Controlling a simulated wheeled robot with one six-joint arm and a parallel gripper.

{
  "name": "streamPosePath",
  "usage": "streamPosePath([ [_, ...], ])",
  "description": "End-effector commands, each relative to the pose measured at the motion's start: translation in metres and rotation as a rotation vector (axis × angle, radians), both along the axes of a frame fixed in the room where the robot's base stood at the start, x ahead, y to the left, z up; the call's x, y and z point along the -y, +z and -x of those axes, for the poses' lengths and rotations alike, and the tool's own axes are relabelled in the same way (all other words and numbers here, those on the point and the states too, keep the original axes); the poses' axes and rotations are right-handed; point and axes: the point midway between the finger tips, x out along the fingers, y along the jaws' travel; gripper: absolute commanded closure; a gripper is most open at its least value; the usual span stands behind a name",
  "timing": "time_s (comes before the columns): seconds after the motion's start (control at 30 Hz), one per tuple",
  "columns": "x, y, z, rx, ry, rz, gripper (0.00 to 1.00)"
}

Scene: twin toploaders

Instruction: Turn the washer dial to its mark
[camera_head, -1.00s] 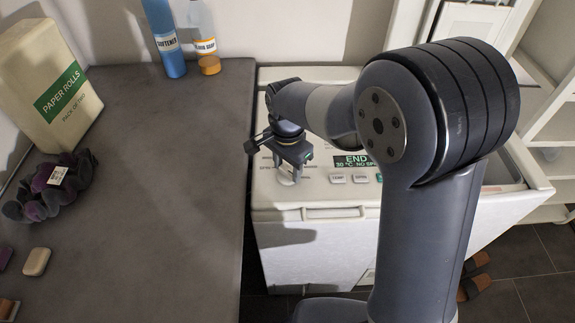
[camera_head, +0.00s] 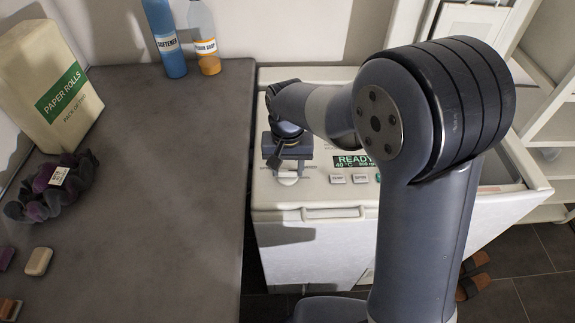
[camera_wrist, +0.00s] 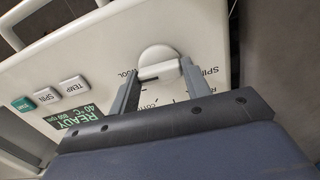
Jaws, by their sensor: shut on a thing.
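The white washer (camera_head: 310,228) stands to the right of the counter, its control panel facing up. The washer dial (camera_wrist: 158,60) is a round white knob with a dark line on its near edge. My gripper (camera_wrist: 158,78) is shut on the dial, one finger on each side. In the head view my gripper (camera_head: 288,172) is over the panel's left part, with a bit of the white dial showing below it. The display (camera_head: 353,161) reads READY and 40 °C. Part of the printing around the dial is hidden by my fingers and gripper body.
The grey counter (camera_head: 150,200) lies left of the washer. On it are a paper rolls pack (camera_head: 50,90), a dark bunched cloth (camera_head: 50,190), a softener bottle (camera_head: 166,40) and a soap bottle (camera_head: 203,40). White shelves (camera_head: 550,130) stand at right.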

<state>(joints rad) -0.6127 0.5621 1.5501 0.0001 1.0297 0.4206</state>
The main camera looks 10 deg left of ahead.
Motion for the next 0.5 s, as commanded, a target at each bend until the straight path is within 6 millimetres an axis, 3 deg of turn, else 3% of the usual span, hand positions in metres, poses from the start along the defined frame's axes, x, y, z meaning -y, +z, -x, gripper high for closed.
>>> streamPosePath([
  [0.5, 0.0, 0.0002, -0.0001, 0.0, 0.489, 0.0, 0.77],
])
